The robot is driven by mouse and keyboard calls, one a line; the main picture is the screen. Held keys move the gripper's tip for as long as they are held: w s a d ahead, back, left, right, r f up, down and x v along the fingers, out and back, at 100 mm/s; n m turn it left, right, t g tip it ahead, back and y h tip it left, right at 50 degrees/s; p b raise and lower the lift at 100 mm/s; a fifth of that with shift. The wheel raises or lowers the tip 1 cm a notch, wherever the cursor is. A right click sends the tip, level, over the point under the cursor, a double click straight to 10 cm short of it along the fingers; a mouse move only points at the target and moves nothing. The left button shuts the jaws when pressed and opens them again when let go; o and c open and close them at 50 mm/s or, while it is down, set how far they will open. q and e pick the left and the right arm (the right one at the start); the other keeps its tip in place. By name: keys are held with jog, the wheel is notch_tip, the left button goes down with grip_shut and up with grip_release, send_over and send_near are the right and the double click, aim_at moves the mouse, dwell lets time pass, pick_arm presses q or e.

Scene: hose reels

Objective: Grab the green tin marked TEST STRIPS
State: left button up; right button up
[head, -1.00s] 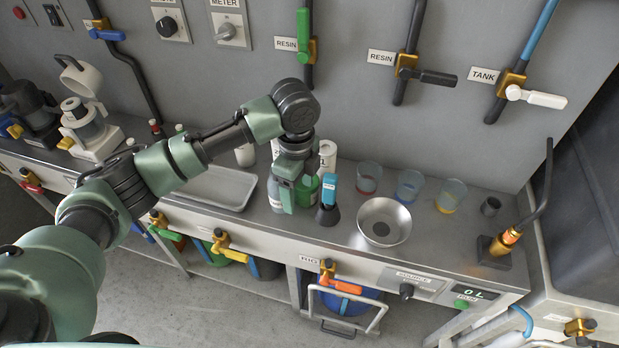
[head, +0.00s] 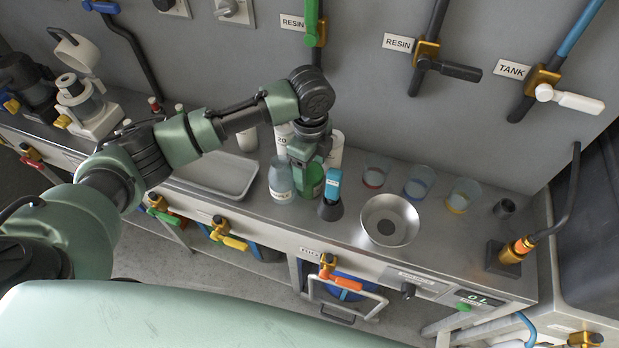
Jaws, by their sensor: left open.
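A green container (head: 315,180) stands on the steel bench among bottles. My left gripper's body covers part of it, and no TEST STRIPS marking is readable. My left gripper (head: 303,179) is open and points down at the green container, overlapping it in the head view. I cannot tell whether the fingers touch it or are around it. My right gripper is not in view.
A pale bottle (head: 281,182) stands close on the left, and a dark-based, blue-topped item (head: 331,194) close on the right. White containers (head: 335,150) stand behind. A metal bowl (head: 390,219), several beakers (head: 418,182) and a grey tray (head: 222,174) share the bench (head: 350,232).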

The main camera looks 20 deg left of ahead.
aim_at(310, 172)
pick_arm(q)
jog(key=shift+f, duration=1.6)
jog(key=shift+r, duration=0.1)
jog(key=c, duration=1.3)
